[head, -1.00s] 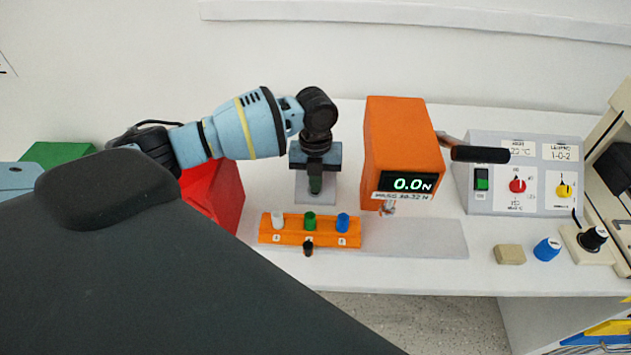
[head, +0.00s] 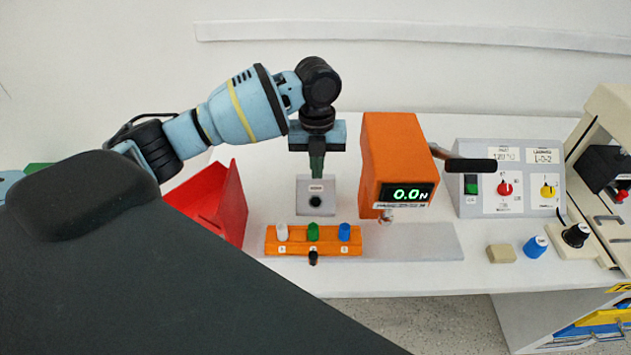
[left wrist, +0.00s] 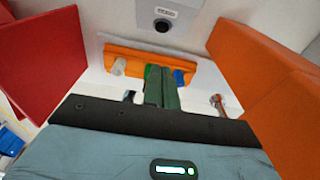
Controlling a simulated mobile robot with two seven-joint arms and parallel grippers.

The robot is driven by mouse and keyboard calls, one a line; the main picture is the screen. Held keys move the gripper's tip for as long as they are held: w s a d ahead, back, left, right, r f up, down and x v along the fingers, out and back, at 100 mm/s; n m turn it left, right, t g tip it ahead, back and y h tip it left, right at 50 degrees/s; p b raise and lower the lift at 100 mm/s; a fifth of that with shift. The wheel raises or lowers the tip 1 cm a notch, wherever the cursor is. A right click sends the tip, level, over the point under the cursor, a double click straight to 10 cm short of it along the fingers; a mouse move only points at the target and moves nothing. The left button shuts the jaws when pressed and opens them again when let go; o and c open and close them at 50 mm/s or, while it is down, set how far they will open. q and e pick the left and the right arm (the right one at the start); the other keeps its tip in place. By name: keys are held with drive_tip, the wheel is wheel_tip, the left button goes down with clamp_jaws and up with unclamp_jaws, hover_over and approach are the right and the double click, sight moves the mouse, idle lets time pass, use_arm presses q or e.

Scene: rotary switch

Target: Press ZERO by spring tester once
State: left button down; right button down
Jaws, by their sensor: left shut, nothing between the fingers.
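The spring tester is an orange box (head: 400,150) with a lit display reading 0.0 N, right of centre in the head view; its side shows in the left wrist view (left wrist: 270,75). Left of it stands a small grey box with a label and a round black button (head: 315,201), which also shows at the top of the left wrist view (left wrist: 162,25). The label is too small to read surely. My left gripper (head: 316,172) is shut and empty, pointing down above the grey box, apart from the button. My right gripper is not in view.
An orange strip (head: 270,249) with white, green and blue knobs lies in front of the grey box. A red open box (head: 222,205) stands left. A grey control panel (head: 515,160), a tan block (head: 501,254) and a blue knob (head: 536,247) are right.

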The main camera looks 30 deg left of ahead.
use_arm(q)
drive_tip(key=shift+a+r, duration=0.1)
drive_tip(key=shift+r, duration=0.8)
